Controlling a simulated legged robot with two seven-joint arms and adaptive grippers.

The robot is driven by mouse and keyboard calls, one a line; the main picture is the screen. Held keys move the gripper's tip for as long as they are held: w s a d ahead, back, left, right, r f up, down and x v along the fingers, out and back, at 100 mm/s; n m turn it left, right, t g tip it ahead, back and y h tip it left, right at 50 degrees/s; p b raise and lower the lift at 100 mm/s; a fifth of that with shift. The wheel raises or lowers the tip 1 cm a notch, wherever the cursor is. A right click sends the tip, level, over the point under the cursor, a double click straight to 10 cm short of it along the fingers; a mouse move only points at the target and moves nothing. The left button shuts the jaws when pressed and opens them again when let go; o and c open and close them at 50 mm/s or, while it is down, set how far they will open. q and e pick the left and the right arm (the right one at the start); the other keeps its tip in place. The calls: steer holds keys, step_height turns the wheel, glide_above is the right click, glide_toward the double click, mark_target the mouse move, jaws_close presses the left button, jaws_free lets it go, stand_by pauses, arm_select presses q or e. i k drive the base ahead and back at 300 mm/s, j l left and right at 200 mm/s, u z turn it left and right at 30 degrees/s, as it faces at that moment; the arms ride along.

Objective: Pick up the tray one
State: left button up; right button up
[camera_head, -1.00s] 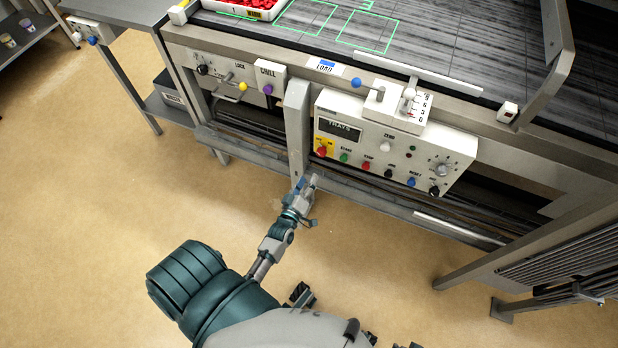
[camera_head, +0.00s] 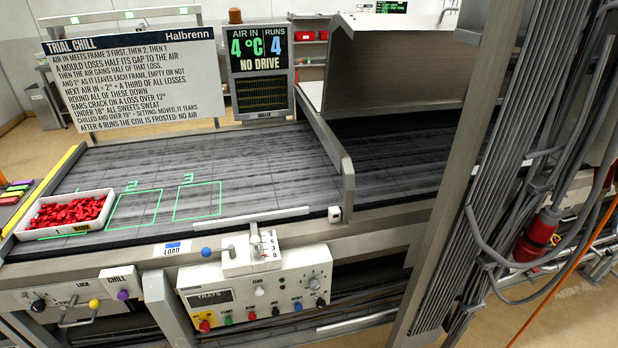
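A white tray (camera_head: 45,233) filled with red pieces stands at the left end of the dark slatted belt. It sits left of the green outline marked 2 (camera_head: 134,209), with a bit of green line showing at its front edge, and a small yellow label on its front wall. The outlines marked 2 and 3 (camera_head: 198,201) are empty. Neither of my grippers shows in this view.
A control box (camera_head: 256,287) with buttons and a lever juts from the front rail. A grey hood (camera_head: 395,65) covers the belt at right. A metal post with cables (camera_head: 480,175) stands at right. A sign (camera_head: 134,80) and display (camera_head: 260,60) stand behind.

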mark_target(68, 214)
steer(key=u, duration=1.55)
steer(key=z, duration=0.35)
steer(key=i+j+z, duration=0.15)
steer(key=z, duration=0.25)
steer(key=i+j+z, duration=0.1)
steer(key=j+z, duration=0.6)
steer(key=z, duration=0.15)
steer(key=j+z, duration=0.45)
steer(key=i+l, duration=0.05)
steer(key=l, duration=0.05)
